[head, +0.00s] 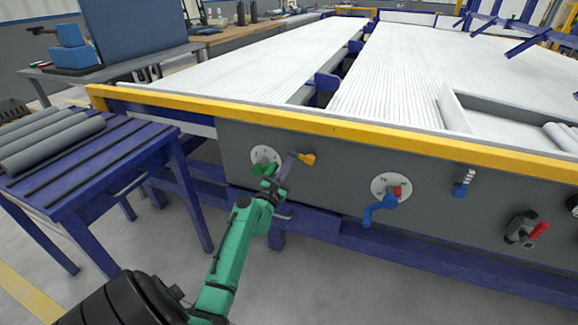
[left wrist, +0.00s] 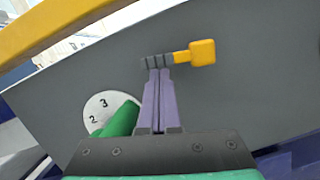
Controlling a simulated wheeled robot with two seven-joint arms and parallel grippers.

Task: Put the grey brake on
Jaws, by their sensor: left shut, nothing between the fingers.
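My left gripper (head: 289,160) is at the grey panel, with its two fingers shut. The left wrist view shows the closed fingertips (left wrist: 158,72) at the dark ribbed shaft of a yellow-ended handle (left wrist: 201,52); whether they touch it I cannot tell. This handle is also in the head view (head: 306,158). A green lever (left wrist: 122,120) on a white dial marked 2 and 3 is just left of the fingers. Further right, a dark grey fitting (head: 519,224) sits beside a red grip (head: 538,231). I cannot tell for sure which part is the grey brake. My right gripper is not in view.
A blue lever (head: 378,208) on a white dial and a small blue-ended handle (head: 462,189) stick out of the panel. A yellow rail (head: 330,129) runs above. A blue table (head: 110,153) with grey pipes (head: 45,142) stands at the left.

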